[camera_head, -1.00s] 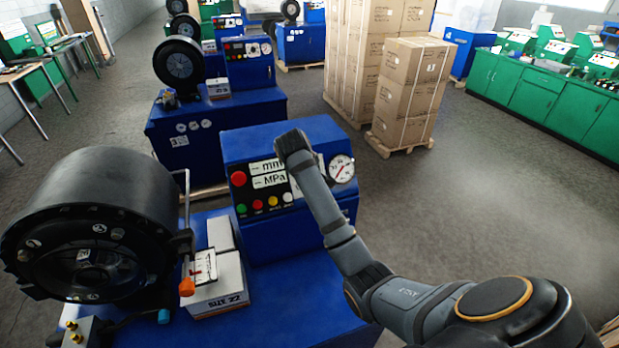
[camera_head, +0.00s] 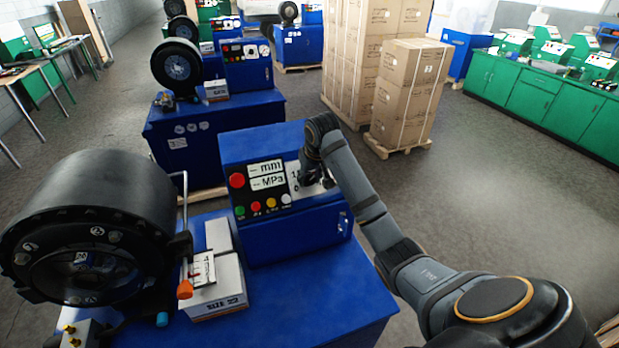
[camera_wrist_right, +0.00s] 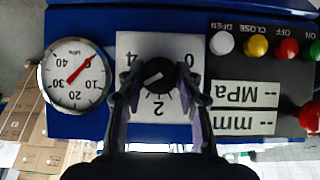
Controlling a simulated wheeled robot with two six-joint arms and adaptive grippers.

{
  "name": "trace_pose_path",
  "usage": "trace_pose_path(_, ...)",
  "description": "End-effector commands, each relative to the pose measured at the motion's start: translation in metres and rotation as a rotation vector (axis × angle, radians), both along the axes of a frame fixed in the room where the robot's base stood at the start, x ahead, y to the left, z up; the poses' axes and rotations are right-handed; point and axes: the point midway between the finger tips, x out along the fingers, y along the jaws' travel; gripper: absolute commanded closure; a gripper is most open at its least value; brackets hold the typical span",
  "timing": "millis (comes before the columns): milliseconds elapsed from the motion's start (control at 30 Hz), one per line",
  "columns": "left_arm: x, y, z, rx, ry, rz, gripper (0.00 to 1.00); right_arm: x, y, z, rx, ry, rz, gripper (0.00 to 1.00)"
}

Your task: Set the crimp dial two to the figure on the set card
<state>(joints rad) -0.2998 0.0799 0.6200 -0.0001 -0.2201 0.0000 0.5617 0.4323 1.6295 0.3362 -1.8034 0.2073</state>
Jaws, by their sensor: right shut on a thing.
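The crimp dial (camera_wrist_right: 159,75) is a black knob on a white plate (camera_wrist_right: 128,48), upside down in the right wrist view. Figures 0, 2 and 4 show around it; a pale mark on the knob points to the picture's lower left, roughly between 2 and 4. My right gripper (camera_wrist_right: 159,92) is shut on the knob, one finger on each side. In the head view the right gripper (camera_head: 314,180) is at the blue control box (camera_head: 285,230) and hides most of the dial. A white card with red marking (camera_head: 203,268), perhaps the set card, stands by the crimper; its figure is unreadable. My left gripper is not in view.
Beside the dial are a round gauge (camera_wrist_right: 75,75), blank mm and MPa displays (camera_wrist_right: 242,108) and coloured buttons (camera_wrist_right: 256,45). A black crimper head (camera_head: 100,200) and a SIZE 22 box (camera_head: 217,290) stand on the blue bench (camera_head: 330,290). Strapped cartons (camera_head: 408,95) stand behind.

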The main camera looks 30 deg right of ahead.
Motion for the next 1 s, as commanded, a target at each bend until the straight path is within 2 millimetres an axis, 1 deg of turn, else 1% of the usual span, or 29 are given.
trace_pose_path(500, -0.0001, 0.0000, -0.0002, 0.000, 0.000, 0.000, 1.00, -0.0009, -0.0002, -0.0017, 0.013, 0.001, -0.010, 0.97)
trace_pose_path(533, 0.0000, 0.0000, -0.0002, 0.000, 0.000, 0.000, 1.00, -0.0009, -0.0002, -0.0017, 0.014, 0.001, -0.010, 0.61)
trace_pose_path(667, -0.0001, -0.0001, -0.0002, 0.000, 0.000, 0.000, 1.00, -0.0006, -0.0002, -0.0013, 0.014, 0.000, -0.009, 0.44)
trace_pose_path(700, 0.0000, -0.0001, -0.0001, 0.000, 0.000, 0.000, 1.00, -0.0005, -0.0002, -0.0012, 0.014, 0.000, -0.009, 0.42)
trace_pose_path(933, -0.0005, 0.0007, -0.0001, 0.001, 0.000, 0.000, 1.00, -0.0003, -0.0001, -0.0004, 0.013, -0.002, -0.009, 0.42)
trace_pose_path(1000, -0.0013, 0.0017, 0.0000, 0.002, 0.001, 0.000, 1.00, -0.0011, 0.0000, 0.0031, 0.013, -0.004, -0.009, 0.42)
